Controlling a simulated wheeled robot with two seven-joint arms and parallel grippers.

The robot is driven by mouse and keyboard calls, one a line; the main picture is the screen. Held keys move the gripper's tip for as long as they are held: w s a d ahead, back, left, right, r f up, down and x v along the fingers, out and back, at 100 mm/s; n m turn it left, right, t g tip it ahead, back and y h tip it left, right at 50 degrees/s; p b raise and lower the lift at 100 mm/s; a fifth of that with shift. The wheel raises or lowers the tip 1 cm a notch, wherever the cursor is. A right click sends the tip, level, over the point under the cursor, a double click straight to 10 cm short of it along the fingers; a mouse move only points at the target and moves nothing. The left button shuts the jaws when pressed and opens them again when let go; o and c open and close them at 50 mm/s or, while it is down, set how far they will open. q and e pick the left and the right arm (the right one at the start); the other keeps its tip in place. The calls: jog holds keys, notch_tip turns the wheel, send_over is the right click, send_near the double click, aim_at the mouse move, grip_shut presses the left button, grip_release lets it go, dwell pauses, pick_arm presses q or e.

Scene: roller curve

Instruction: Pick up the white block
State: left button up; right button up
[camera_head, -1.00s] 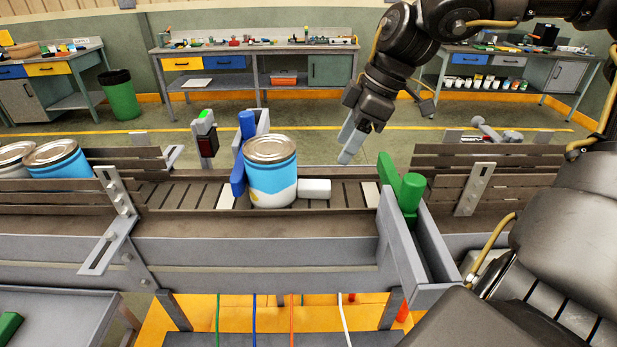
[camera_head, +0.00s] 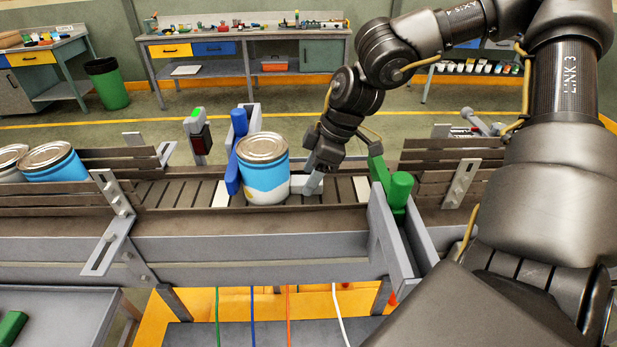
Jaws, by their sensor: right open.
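The white block (camera_head: 300,187) lies on the conveyor just right of a blue-and-white paint can (camera_head: 264,178). My right gripper (camera_head: 314,184) reaches down over the conveyor from behind, with its fingers at the right end of the block. The gripper is open, and part of the block is hidden by the fingers. I cannot tell whether the fingers touch the block. My left gripper is not in view.
A blue stop bar (camera_head: 237,155) stands left of the can. A green stop (camera_head: 399,192) is at the conveyor's right. More cans (camera_head: 55,162) sit at the far left. White strips (camera_head: 221,194) cross the rollers. The conveyor's front rail (camera_head: 180,223) runs along this side.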

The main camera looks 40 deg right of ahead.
jog(key=shift+w+a+f, duration=0.1)
jog(key=shift+a+f, duration=0.05)
jog(key=shift+f, duration=0.45)
jog(key=c, duration=1.1)
